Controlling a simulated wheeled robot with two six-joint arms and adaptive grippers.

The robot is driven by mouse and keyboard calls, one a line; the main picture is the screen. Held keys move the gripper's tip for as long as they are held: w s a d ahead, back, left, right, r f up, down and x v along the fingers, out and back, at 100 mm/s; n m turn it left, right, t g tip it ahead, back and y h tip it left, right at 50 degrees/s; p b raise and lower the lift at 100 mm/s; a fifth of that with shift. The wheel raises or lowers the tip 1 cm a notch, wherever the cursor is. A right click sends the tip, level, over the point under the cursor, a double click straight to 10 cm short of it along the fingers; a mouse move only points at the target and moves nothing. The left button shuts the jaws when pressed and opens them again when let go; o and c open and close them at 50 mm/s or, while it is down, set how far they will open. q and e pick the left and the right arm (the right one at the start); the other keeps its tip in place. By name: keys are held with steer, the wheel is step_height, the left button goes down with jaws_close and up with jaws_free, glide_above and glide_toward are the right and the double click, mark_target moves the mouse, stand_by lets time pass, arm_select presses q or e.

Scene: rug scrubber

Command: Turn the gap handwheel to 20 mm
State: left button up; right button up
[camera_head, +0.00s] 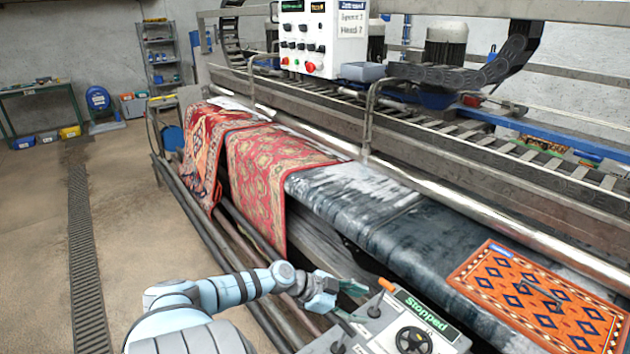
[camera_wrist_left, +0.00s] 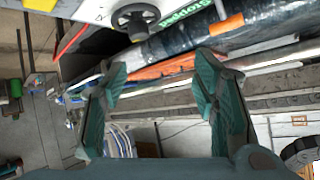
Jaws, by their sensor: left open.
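The gap handwheel appears to be the black spoked wheel (camera_head: 413,340) on the grey control panel (camera_head: 376,322) at the bottom of the head view. It also shows in the left wrist view (camera_wrist_left: 135,18), at the top and beyond my fingers. No gap reading is legible; the green display (camera_head: 424,311) beside the wheel reads "Stopped". My left gripper (camera_head: 338,290) is left of the wheel and apart from it. In the left wrist view its two green fingers (camera_wrist_left: 160,90) stand wide apart with nothing between them. My right gripper is not in view.
The scrubber bed behind carries red patterned rugs (camera_head: 262,165) and an orange rug (camera_head: 545,300). A control box (camera_head: 316,36) hangs at the back. The floor at left is clear.

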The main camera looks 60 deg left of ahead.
arm_select(q)
steer(key=s+a+f+y, duration=0.1)
steer(key=a+y, duration=0.2)
steer(key=a, duration=0.4)
steer(key=s+a+f+n+t+y, duration=0.1)
steer(key=s+a+f+y, duration=0.1)
steer(key=a, duration=0.6)
steer(key=shift+s+n+y, duration=0.15)
steer(key=shift+n+y, duration=0.15)
steer(key=shift+y, duration=0.3)
